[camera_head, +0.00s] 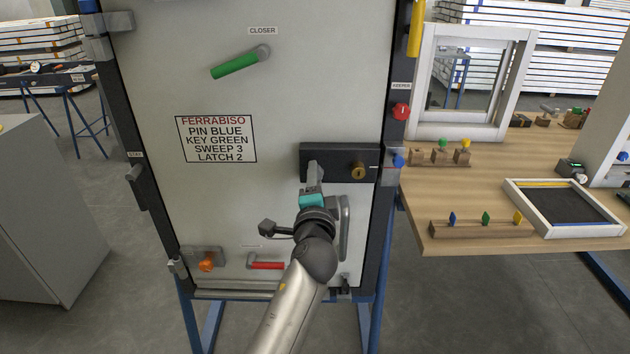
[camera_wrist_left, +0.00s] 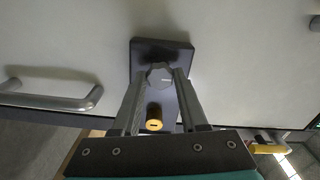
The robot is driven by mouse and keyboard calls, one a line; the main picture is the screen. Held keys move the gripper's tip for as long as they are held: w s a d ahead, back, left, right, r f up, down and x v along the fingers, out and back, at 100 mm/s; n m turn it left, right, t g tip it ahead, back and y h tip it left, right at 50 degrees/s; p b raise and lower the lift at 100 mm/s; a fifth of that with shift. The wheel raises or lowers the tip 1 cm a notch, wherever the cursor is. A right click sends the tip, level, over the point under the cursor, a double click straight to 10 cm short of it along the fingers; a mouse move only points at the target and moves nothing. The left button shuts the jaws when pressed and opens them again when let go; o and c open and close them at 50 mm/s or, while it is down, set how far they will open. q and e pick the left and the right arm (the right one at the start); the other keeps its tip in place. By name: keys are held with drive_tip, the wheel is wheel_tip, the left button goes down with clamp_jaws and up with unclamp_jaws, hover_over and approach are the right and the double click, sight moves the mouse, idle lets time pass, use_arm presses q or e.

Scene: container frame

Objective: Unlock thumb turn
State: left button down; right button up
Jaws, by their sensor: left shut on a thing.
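A dark lock plate (camera_head: 340,151) is mounted on the right part of a pale door panel (camera_head: 290,85). A brass key cylinder (camera_head: 358,172) sits at its right; it also shows in the left wrist view (camera_wrist_left: 154,122). The grey thumb turn (camera_wrist_left: 160,74) sits on the same plate in the left wrist view; in the head view my gripper hides it. My left gripper (camera_head: 314,166) reaches the plate's left part. In the left wrist view its two fingers are on either side of the thumb turn and shut on it. My right gripper is not in view.
A grey pull handle (camera_head: 345,228) stands just below the plate, close to my left wrist. A green lever (camera_head: 240,63), a red handle (camera_head: 267,265) and an orange knob (camera_head: 206,264) are on the door. A wooden bench (camera_head: 500,195) stands at right.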

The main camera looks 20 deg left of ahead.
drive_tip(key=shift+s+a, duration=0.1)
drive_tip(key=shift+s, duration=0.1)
use_arm(q)
drive_tip(key=shift+c, duration=2.2)
unclamp_jaws()
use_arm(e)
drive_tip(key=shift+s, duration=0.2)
